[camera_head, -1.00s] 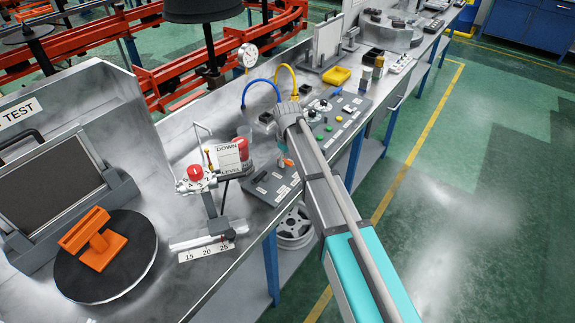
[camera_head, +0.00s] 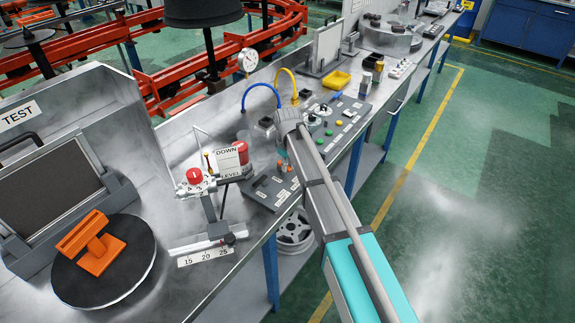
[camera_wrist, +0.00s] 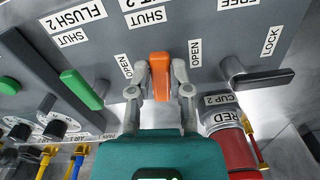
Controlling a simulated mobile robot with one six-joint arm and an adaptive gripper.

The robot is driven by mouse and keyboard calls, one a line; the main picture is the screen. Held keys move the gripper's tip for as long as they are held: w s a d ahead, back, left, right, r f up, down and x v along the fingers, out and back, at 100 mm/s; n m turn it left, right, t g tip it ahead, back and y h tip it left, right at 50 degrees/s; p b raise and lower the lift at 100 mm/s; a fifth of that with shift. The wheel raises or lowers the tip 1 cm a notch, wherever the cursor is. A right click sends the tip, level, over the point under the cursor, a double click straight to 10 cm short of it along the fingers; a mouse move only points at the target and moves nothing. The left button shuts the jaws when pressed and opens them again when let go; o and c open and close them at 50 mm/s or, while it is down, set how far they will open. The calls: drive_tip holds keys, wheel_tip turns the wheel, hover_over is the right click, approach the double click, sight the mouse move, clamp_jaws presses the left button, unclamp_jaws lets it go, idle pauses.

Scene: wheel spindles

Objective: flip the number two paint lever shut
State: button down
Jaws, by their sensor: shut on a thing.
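The orange lever (camera_wrist: 160,76) stands on the grey panel (camera_wrist: 225,25) in the wrist view, under a partly cut-off label ending in 2. A SHUT label lies above it, and OPEN labels lie to either side. My gripper (camera_wrist: 160,88) has one finger on each side of the lever and is shut on it. The lever's base is partly hidden, so its exact setting is hard to tell. In the head view, my arm largely hides the gripper and lever above the small panel (camera_head: 262,192).
A green lever (camera_wrist: 82,90) stands left of my gripper and a black lever (camera_wrist: 262,78) right. The red CUP 2 (camera_wrist: 236,150) is close by the right finger. Black knobs (camera_wrist: 40,125) with hoses are at the left. A scale stand (camera_head: 212,215) is left of the panel in the head view.

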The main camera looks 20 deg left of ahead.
drive_tip(key=shift+w+d+n, duration=0.15)
drive_tip(key=shift+w+n, duration=0.2)
drive_tip(key=shift+n, duration=0.75)
drive_tip(key=c, duration=0.6)
unclamp_jaws()
drive_tip(key=shift+o, duration=0.2)
drive_tip(key=shift+s+m, duration=0.15)
drive_tip(key=shift+m, duration=0.25)
